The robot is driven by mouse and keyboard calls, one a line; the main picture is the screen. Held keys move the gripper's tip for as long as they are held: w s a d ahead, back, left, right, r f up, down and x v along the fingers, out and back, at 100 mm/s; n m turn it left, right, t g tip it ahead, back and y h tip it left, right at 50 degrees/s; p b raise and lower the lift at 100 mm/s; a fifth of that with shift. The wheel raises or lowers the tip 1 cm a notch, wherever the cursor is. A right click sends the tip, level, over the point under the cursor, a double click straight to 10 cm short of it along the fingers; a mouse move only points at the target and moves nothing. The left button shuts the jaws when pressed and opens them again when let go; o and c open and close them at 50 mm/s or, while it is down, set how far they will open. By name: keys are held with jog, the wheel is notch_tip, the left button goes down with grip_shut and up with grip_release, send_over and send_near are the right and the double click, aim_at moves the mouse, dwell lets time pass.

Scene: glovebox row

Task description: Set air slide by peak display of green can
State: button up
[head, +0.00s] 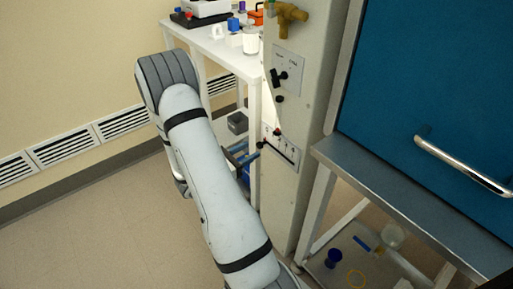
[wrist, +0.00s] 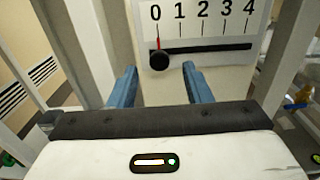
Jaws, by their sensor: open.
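The air slide (wrist: 205,48) is a black horizontal slot under a white scale marked 0 to 4 in the wrist view. Its round black knob (wrist: 159,62) sits at the left end, with a red pointer at 0. In the head view the slide panel (head: 281,148) is low on the grey column. My gripper (wrist: 161,75) is open and empty. Its blue fingers are on either side of the knob in the picture, with no visible contact. In the head view my gripper (head: 241,156) is left of the panel, partly hidden by my arm. I see no green can or peak display.
Another panel (head: 287,70) with a black handle is higher on the column (head: 300,190), below a brass valve (head: 288,14). A white table (head: 222,50) with small items stands behind. A steel bench (head: 400,205) with a blue front (head: 430,100) is at right. Floor at left is clear.

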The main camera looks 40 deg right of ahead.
aim_at(258, 146)
jog(key=shift+s+d, duration=0.2)
jog(key=shift+d, duration=1.35)
jog(key=shift+c, duration=0.4)
grip_shut()
